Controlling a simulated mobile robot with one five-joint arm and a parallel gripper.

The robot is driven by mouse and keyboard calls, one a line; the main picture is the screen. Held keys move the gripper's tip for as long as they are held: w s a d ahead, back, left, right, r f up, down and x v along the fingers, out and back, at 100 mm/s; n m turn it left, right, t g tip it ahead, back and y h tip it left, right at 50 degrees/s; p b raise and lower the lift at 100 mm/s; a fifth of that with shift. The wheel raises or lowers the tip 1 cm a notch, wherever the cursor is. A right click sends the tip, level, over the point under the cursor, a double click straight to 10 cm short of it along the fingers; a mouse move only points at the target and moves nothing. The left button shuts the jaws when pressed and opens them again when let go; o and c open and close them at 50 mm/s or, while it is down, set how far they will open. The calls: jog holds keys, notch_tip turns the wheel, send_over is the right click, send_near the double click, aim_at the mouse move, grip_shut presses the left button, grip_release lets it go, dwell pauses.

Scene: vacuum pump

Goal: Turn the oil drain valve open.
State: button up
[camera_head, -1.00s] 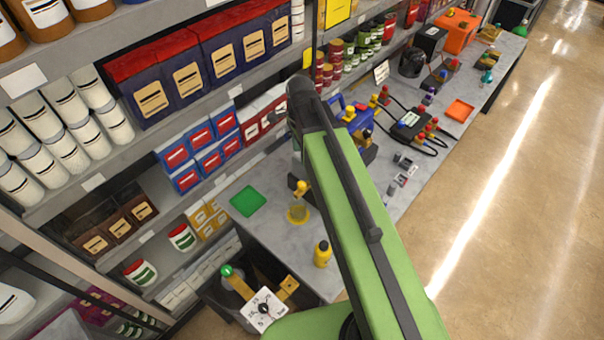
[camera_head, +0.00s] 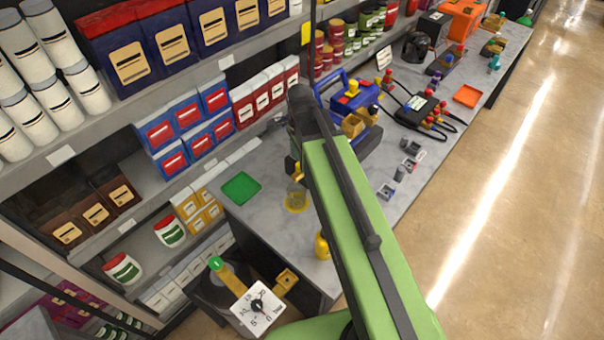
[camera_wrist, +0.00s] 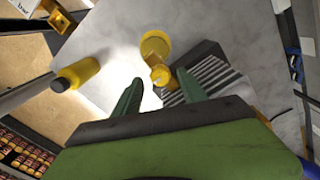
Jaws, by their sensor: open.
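In the wrist view, a small yellow knob (camera_wrist: 160,75), which looks like the oil drain valve, sits at the end of a grey finned body (camera_wrist: 212,72). A round yellow dish (camera_wrist: 156,43) lies beside it on the bench. My gripper (camera_wrist: 158,82) is open and empty, and the knob appears between its two green fingertips; whether they reach its depth I cannot tell. In the head view, my green arm hides the gripper and most of the finned body. The yellow knob (camera_head: 296,170) and dish (camera_head: 296,203) show just left of my arm.
A yellow bottle (camera_wrist: 76,73) with a black cap stands near the bench edge. A gauge (camera_head: 258,308) and yellow valve parts sit beyond the bench end. A green mat (camera_head: 241,188) and a blue machine (camera_head: 350,95) are on the bench. Stocked shelves line the back.

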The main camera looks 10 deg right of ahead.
notch_tip(320, 180, down, 2)
jog(key=shift+f+b, duration=0.2)
jog(key=shift+b, duration=0.35)
jog(key=shift+r, duration=0.1)
